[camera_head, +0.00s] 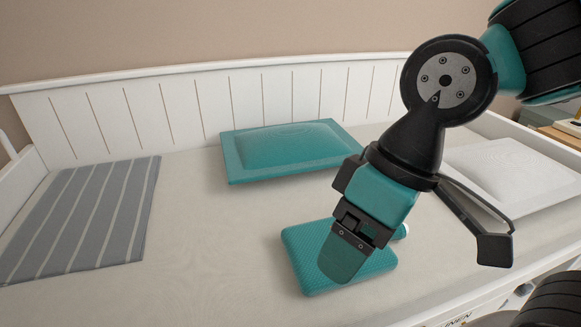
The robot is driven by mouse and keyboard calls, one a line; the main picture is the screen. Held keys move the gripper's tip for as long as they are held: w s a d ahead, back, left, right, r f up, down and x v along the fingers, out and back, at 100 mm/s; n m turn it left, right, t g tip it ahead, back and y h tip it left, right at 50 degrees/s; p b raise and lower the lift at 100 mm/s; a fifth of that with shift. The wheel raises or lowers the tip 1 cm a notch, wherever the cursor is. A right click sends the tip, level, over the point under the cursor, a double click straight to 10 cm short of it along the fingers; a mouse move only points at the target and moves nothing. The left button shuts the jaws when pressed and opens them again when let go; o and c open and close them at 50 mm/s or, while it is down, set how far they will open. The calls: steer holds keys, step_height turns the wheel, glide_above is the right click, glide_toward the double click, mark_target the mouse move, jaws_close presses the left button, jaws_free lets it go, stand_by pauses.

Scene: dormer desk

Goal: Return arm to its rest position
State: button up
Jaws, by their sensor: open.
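My arm comes in from the upper right and bends down over the bed. My gripper (346,262) points down over a small teal ribbed cushion (376,284) on the mattress. It overlaps the cushion in the picture; I cannot tell whether they touch. The gripper is open, though only its near finger shows clearly and the far side is hidden. Nothing shows held in it. The cushion's middle is hidden behind the gripper.
A teal pillow (285,148) lies at the white slatted backboard (180,103). A grey striped cloth (90,215) lies flat at the left. A white pillow (510,172) lies at the right, partly behind my arm. The mattress (210,240) between cloth and cushion is clear.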

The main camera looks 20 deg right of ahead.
step_height(320, 180, up, 29)
steer(key=p, duration=2.8)
